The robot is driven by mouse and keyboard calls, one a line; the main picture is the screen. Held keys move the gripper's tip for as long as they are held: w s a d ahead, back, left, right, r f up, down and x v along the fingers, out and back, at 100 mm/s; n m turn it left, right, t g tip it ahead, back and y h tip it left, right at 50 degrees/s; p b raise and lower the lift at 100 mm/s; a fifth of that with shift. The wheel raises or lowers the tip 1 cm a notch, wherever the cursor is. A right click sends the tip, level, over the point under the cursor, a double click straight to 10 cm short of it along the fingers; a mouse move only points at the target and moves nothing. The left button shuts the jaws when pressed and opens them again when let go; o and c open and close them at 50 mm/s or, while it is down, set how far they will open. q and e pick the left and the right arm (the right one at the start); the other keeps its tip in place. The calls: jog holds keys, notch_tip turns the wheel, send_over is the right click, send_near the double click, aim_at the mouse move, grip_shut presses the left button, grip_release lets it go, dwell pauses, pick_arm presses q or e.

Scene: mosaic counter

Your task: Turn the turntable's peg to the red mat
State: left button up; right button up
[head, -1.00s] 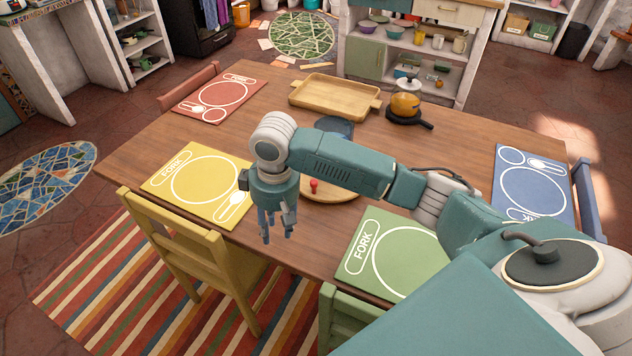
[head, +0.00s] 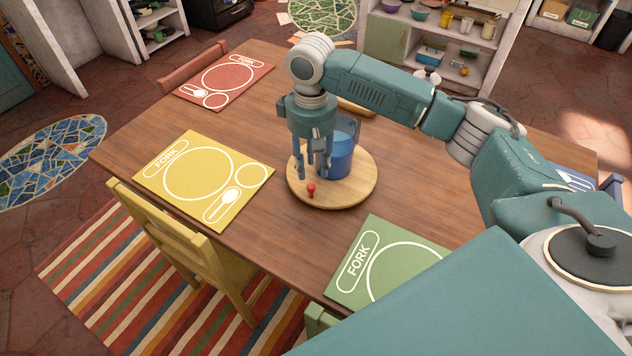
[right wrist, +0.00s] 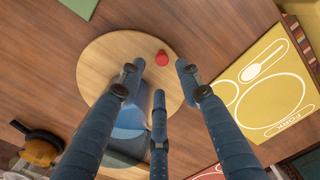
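The round wooden turntable (head: 352,194) lies on the table, and it also shows in the right wrist view (right wrist: 95,62). Its red peg (head: 311,189) stands near the rim on the front-left side, between the yellow and green mats; it also shows in the right wrist view (right wrist: 162,57). A blue pitcher (head: 343,158) stands on the turntable, partly behind my gripper. The red mat (head: 225,82) is at the far left. My right gripper (head: 318,172) points down above the turntable, close behind the peg. Its fingers (right wrist: 159,75) are spread and empty. My left gripper is out of view.
A yellow mat (head: 196,178) lies left of the turntable and a green mat (head: 375,262) in front. Chairs stand at the table's edges. The wood between turntable and yellow mat is clear.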

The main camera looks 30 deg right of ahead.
aim_at(312, 186)
jog(key=f, duration=0.5)
jog(key=shift+s+a, duration=0.2)
notch_tip(312, 186, down, 3)
jog(key=shift+w+d+f+p, duration=0.1)
jog(key=shift+f+p, duration=0.05)
jog(key=shift+p, duration=0.15)
jog(key=shift+f, duration=0.3)
grip_shut()
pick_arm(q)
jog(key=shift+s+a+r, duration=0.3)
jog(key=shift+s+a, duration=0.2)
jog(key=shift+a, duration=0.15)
